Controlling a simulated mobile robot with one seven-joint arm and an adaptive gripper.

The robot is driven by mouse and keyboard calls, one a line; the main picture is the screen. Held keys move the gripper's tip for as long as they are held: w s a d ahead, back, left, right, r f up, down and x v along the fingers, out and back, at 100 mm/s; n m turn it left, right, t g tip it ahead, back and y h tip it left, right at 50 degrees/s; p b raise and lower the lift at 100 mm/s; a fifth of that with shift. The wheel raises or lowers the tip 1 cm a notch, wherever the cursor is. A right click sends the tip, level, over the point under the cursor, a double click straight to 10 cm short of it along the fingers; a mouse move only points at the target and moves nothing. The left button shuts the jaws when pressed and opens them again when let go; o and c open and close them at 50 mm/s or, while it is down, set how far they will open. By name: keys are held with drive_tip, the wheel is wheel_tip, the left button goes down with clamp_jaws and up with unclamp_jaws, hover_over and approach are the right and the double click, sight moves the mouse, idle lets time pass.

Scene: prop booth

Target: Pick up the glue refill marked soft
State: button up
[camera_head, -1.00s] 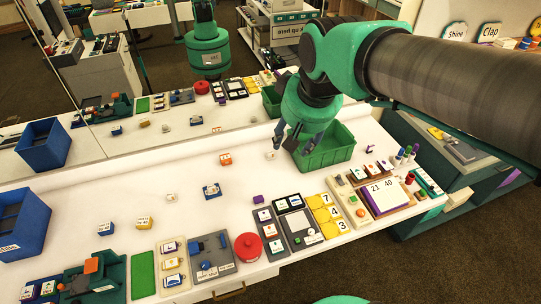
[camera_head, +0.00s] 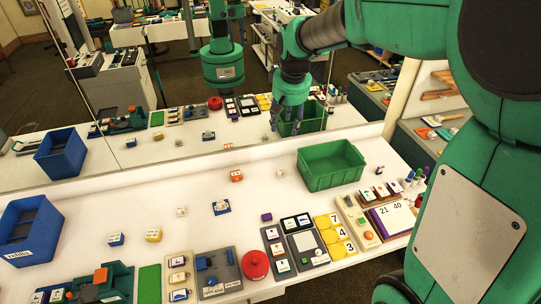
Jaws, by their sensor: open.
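Small labelled blocks that may be the glue refills stand loose on the white table: an orange one (camera_head: 236,175), a blue one with a white top (camera_head: 221,208), another blue one (camera_head: 116,239), a yellow one (camera_head: 153,235) and white ones (camera_head: 181,211) (camera_head: 280,173). Their print is too small to read, so I cannot tell which is marked soft. My gripper (camera_head: 289,118) hangs fingers down near the mirror, above and behind the blocks. It is open and appears empty, apart from every block.
A green crate (camera_head: 332,182) stands at the back right, a blue bin (camera_head: 30,240) at the left. Panels, a red round pot (camera_head: 255,265) and yellow number tiles (camera_head: 334,234) line the front. A mirror behind repeats the table. The middle is fairly clear.

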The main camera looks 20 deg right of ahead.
drive_tip(key=w+d+f, duration=0.2)
drive_tip(key=w+f, duration=0.3)
drive_tip(key=w, duration=0.2)
drive_tip(key=g+p, duration=0.3)
hover_over(280, 170)
wheel_tip(280, 170, down, 27)
drive_tip(key=shift+d+f, duration=0.1)
drive_tip(key=shift+f, duration=0.35)
drive_tip(key=shift+s, duration=0.1)
drive_tip(key=shift+f, duration=4.25)
drive_tip(key=shift+f, duration=0.1)
drive_tip(key=shift+s+f, duration=0.1)
drive_tip(key=shift+f, duration=2.4)
